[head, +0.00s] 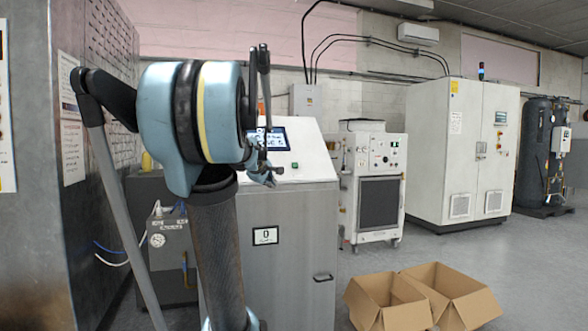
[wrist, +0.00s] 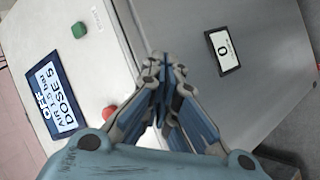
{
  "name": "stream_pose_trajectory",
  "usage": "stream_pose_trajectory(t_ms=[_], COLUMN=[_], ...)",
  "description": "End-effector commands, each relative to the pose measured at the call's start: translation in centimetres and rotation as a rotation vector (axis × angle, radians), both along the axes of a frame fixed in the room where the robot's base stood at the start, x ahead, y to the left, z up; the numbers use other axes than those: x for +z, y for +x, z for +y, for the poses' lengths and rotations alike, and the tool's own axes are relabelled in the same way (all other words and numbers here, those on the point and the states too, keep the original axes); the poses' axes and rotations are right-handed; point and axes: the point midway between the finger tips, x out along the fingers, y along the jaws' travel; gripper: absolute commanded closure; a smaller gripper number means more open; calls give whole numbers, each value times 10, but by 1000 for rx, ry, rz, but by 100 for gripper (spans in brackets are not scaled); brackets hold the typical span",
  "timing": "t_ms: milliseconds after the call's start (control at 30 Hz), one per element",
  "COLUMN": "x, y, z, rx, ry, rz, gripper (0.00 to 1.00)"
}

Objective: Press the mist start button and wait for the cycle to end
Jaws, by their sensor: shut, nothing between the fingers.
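The washer (head: 290,240) is a grey metal cabinet with a sloped white top panel. Its panel has a dark blue screen (wrist: 57,97) with white text including "DOSES", a green button (wrist: 78,30) and a red button (wrist: 108,113). The green button also shows in the head view (head: 294,165); the red one is hidden there. My gripper (wrist: 162,62) is shut and empty. In the wrist view its fingertips appear over the panel's front edge, between the buttons and the "0" plate. I cannot tell whether they touch the machine. In the head view my gripper (head: 268,181) partly covers the panel.
The "0" plate (head: 265,236) is on the cabinet front, above a handle (head: 323,277). Open cardboard boxes (head: 420,298) lie on the floor at right. A wheeled unit (head: 372,185) and a tall white cabinet (head: 462,150) stand behind. A metal wall (head: 30,200) is close at left.

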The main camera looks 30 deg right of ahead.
Motion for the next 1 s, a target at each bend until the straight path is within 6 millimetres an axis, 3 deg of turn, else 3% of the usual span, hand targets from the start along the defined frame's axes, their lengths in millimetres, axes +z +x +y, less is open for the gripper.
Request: stream_pose_trajectory(t_ms=[33, 200, 433, 633, 1000], x=[16, 69, 117, 133, 133], y=[11, 42, 66, 72, 74], z=[-24, -97, -173, -200, -201], rx=[5, 45, 88, 106, 108], ry=[-56, -262, -483, -564, -571], rz=[2, 24, 77, 103, 104], gripper=[100, 100, 100, 100, 100])
